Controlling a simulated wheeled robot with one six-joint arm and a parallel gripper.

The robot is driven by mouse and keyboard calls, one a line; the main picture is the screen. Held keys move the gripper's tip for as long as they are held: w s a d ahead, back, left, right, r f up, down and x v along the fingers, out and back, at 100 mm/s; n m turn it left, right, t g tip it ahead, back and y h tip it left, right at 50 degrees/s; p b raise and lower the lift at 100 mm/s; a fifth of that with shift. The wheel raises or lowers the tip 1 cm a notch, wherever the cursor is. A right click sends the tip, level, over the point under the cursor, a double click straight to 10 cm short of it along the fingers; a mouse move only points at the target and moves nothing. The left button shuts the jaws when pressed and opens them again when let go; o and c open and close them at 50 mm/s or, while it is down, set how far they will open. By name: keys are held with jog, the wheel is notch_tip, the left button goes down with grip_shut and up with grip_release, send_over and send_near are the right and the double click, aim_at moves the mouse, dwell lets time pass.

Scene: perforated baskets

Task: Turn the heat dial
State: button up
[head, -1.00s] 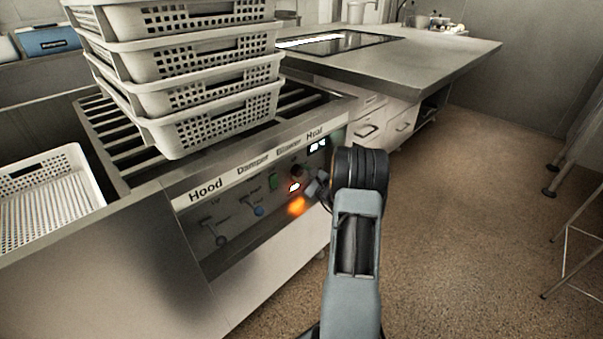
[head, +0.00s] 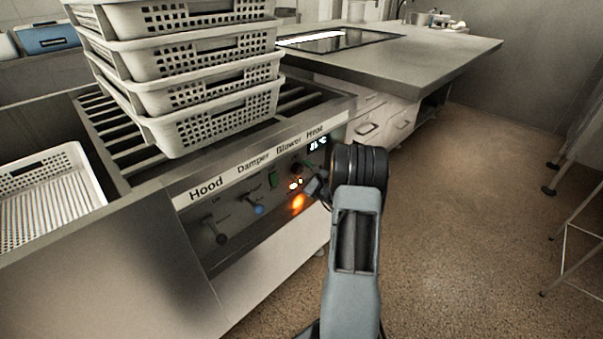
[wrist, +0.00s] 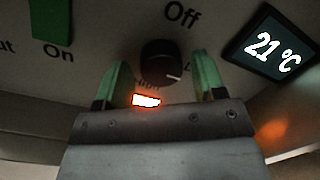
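The heat dial (wrist: 161,66) is a round black knob with a white pointer line, on the panel below the word "Off". In the wrist view the pointer aims right and slightly down. My gripper (wrist: 162,74) is open, with one green-padded finger on each side of the dial. In the head view the dial (head: 297,168) is small, just left of my wrist.
A green switch (wrist: 51,20) marked "On" is left of the dial. An orange light (wrist: 146,100) glows below it. Levers, one blue-tipped (head: 258,209), stand further left on the panel. Stacked white baskets (head: 215,128) rest on the rack above.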

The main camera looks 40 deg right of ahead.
jog(key=shift+o, duration=0.2)
jog(key=shift+s+d, duration=0.15)
jog(key=shift+s, duration=0.35)
jog(key=p+v, duration=0.2)
jog(key=v, duration=1)
jog(key=shift+s+p, duration=0.35)
jog(key=shift+s, duration=0.1)
